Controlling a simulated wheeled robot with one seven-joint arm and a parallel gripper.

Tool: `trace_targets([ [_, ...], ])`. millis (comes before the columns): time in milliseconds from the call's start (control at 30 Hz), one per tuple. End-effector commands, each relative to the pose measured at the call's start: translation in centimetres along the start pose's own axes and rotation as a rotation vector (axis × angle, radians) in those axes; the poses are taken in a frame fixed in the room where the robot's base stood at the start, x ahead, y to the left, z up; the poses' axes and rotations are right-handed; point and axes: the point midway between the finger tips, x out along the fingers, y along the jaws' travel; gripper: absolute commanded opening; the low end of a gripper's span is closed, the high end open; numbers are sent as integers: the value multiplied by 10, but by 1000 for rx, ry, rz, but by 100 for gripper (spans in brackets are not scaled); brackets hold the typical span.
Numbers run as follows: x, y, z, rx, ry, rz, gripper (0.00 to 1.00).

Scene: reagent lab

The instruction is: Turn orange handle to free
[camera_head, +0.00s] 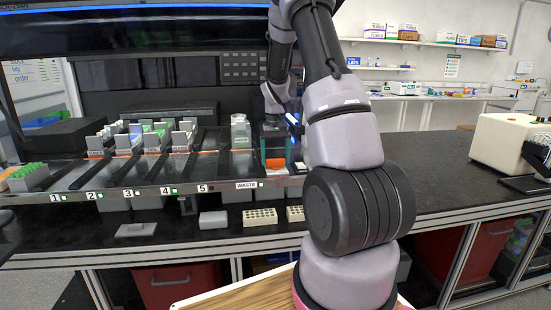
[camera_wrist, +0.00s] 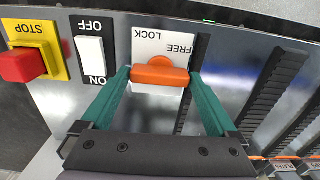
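In the wrist view, the orange handle (camera_wrist: 160,76) lies crosswise over a white plate (camera_wrist: 147,44). The plate bears the words LOCK and FREE, upside down in this view. LOCK is at the top and FREE is below it, to the right. My gripper (camera_wrist: 161,73) has teal fingers spread wide, one at each end of the handle. The handle is between the fingertips; I cannot tell whether they touch it.
In the wrist view, a red stop button (camera_wrist: 20,66) on a yellow base and a white ON/OFF switch (camera_wrist: 91,58) sit left of the plate. Dark slotted tracks (camera_wrist: 275,80) are on the right.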

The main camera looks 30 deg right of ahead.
Motion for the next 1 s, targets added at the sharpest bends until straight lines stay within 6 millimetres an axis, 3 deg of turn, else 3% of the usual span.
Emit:
trace_targets([
  [367,-8,0,0,3,1,-1,100],
  [800,-90,0,-1,2,3,0,100],
  [1000,-106,0,0,1,1,0,100],
])
